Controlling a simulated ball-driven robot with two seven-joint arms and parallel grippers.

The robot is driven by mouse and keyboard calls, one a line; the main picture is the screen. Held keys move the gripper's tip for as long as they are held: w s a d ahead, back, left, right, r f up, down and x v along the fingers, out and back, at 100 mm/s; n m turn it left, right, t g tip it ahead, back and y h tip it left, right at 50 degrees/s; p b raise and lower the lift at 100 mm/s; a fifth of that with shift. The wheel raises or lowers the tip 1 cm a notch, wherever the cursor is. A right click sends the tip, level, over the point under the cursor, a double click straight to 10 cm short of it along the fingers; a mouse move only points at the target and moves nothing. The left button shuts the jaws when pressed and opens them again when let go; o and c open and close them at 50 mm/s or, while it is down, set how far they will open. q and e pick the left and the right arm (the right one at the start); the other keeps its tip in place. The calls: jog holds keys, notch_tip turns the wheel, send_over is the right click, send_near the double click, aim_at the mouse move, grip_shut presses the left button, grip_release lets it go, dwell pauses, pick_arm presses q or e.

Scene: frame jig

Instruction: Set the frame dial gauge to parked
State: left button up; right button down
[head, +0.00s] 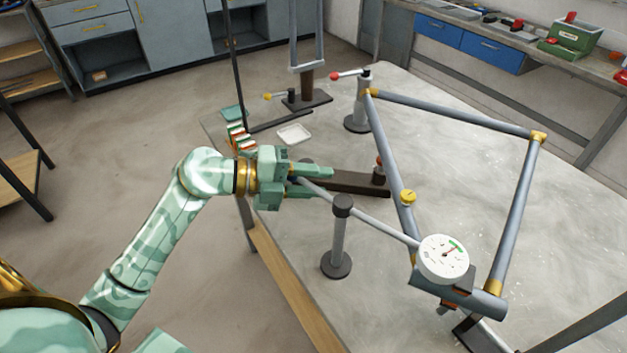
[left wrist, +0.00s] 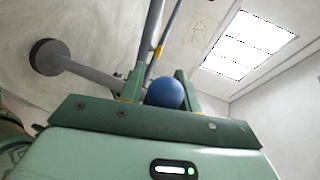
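The lever passes through the black head of a short post (head: 339,240). Its other end has a blue ball knob (left wrist: 165,93). My left gripper (head: 318,182) is at that end, its fingers on both sides of the knob and apparently closed on it. In the head view the fingers mostly hide the knob. My right gripper is not in view.
A post with a red-tipped lever (head: 357,105) stands behind the frame. A dark bar (head: 345,181) lies just behind my left gripper. A small white tray (head: 294,134) and a coloured rack (head: 240,138) sit at the table's left edge. A yellow knob (head: 408,197) is on the frame's left tube.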

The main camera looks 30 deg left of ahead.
pick_arm(q)
grip_shut()
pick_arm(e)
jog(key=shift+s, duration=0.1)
